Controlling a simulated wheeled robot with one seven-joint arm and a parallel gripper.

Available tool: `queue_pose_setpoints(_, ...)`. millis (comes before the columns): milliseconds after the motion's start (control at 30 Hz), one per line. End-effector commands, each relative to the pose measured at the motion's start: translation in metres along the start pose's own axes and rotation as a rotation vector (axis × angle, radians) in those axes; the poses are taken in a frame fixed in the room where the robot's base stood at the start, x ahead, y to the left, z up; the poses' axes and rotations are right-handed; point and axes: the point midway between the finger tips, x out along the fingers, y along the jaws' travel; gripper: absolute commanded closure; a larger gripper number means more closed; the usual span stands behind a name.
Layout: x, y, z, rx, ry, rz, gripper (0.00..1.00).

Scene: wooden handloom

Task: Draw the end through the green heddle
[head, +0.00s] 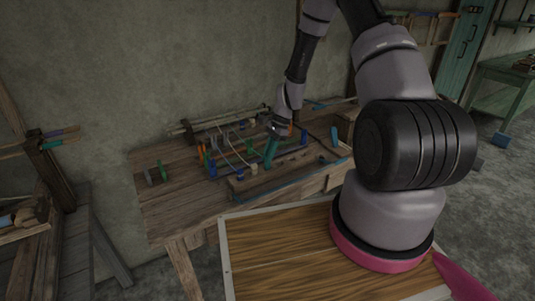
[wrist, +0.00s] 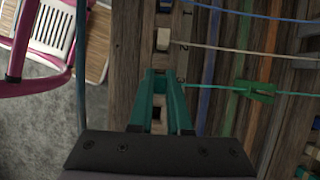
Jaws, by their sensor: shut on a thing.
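My gripper (wrist: 161,74) has teal fingers and is shut on the end of a green thread; the held end itself is mostly hidden between the fingers. The green thread (wrist: 215,92) runs right from the fingertips to the green heddle (wrist: 260,91). Green thread also shows on the heddle's right side; I cannot tell exactly how it passes the eye. The heddle stands apart from my fingers, to their right. In the head view my gripper (head: 268,161) is low over the front part of the loom on the wooden table.
A wooden strip (wrist: 152,52) with numbered places and a pale peg (wrist: 162,39) lies by my fingers. White (wrist: 235,48) and blue (wrist: 230,10) threads run above the green one in the wrist view. Coloured bars stand close by. The table's left part (head: 170,207) is largely clear.

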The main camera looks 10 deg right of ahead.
Motion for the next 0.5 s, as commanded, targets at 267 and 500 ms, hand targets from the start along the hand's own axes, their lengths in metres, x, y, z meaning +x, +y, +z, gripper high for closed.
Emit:
queue_pose_setpoints(267, 0.014, 0.000, -0.006, 0.002, -0.001, 0.000, 1.00)
queue_pose_setpoints(500, 0.015, 0.000, -0.007, 0.001, 0.000, -0.001, 1.00)
